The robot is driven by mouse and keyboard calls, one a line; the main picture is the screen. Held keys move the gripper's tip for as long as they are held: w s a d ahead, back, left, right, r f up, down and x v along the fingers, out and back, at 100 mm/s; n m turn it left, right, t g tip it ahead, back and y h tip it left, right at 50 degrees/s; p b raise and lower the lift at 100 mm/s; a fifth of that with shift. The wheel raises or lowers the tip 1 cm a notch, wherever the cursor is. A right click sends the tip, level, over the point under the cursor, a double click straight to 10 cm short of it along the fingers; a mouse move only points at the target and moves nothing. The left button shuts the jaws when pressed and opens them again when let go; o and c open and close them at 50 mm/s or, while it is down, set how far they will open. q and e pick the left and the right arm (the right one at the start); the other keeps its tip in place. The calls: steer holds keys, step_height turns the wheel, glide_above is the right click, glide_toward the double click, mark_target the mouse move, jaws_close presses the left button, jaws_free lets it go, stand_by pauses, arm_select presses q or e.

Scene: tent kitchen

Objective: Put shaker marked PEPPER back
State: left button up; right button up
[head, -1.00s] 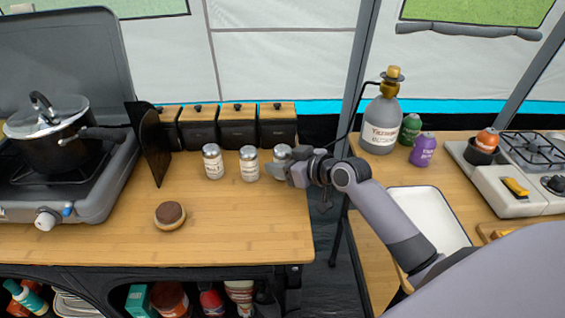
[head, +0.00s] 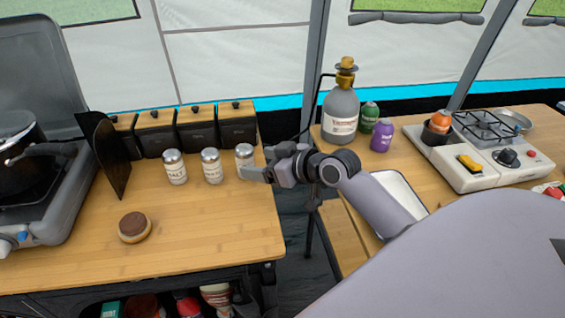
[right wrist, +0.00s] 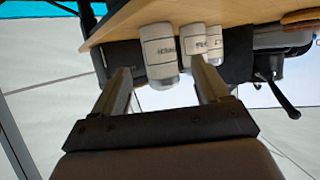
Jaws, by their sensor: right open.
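Three white shakers with silver caps stand upright in a row on the left wooden counter. The left shaker (head: 175,170) seems to read SALT; the labels on the middle shaker (head: 211,168) and right shaker (head: 244,156) are too small to read, so I cannot tell which is PEPPER. My right gripper (head: 256,173) is at the right shaker, partly covering its lower side. In the right wrist view, the picture is upside down; the open fingers (right wrist: 160,75) are spread on either side of the nearest shaker (right wrist: 159,50), with no clear grip. My left gripper is out of view.
Dark canisters with wooden lids (head: 196,125) stand behind the shakers. A brown-topped round item (head: 134,227) sits at the counter's front. A gap separates this counter from the right table, which holds a grey bottle (head: 340,115), a white tray (head: 403,190) and a stove (head: 480,155).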

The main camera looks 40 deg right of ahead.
steer(key=v, duration=0.6)
steer(key=shift+s, duration=0.15)
stand_by(0.4)
